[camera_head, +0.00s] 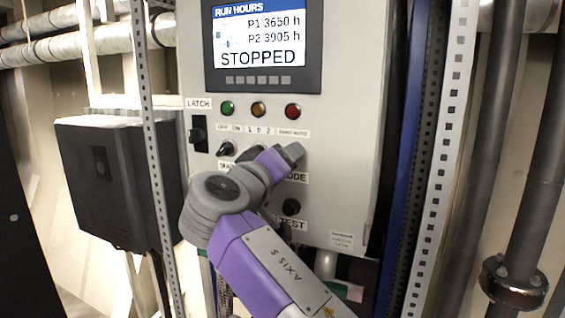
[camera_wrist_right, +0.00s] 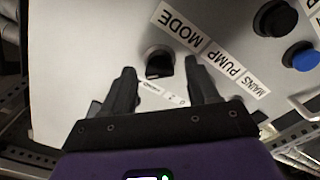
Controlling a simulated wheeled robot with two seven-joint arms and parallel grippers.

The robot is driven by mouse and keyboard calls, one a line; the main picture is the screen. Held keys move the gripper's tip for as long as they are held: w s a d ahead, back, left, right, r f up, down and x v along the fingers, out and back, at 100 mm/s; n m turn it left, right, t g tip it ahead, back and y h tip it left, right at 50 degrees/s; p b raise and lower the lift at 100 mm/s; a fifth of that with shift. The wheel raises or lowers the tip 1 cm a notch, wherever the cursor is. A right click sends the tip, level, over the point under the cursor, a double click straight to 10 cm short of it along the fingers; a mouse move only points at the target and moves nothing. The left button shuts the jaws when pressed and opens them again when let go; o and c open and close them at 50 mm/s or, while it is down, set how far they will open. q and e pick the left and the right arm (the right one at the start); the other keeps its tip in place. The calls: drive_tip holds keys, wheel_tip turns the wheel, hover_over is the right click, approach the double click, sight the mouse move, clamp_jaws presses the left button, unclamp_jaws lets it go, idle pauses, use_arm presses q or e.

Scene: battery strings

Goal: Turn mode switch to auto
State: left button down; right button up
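The mode switch (camera_wrist_right: 158,66) is a dark round knob. In the right wrist view, which is turned nearly upside down, it sits beside the MODE label (camera_wrist_right: 180,30) and above a small position label (camera_wrist_right: 164,94) with unreadable print. My right gripper (camera_wrist_right: 160,68) is open, one finger on either side of the knob. I cannot tell whether the fingers touch it. In the head view my right arm covers the mode switch and part of its label (camera_head: 297,177). I cannot read the knob's setting. My left gripper is not in view.
The panel's screen (camera_head: 262,45) reads STOPPED. Green, amber and red lamps (camera_head: 292,111) sit below it. The mains switch (camera_head: 226,148) and a dark TEST control (camera_head: 291,207) are nearby. A dark box (camera_head: 100,175) hangs left; perforated posts (camera_head: 440,150) flank the panel.

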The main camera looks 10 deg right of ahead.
drive_tip(key=b+v, duration=0.1)
drive_tip(key=v, duration=0.6)
drive_tip(key=shift+s+a, duration=0.15)
drive_tip(key=shift+s, duration=0.15)
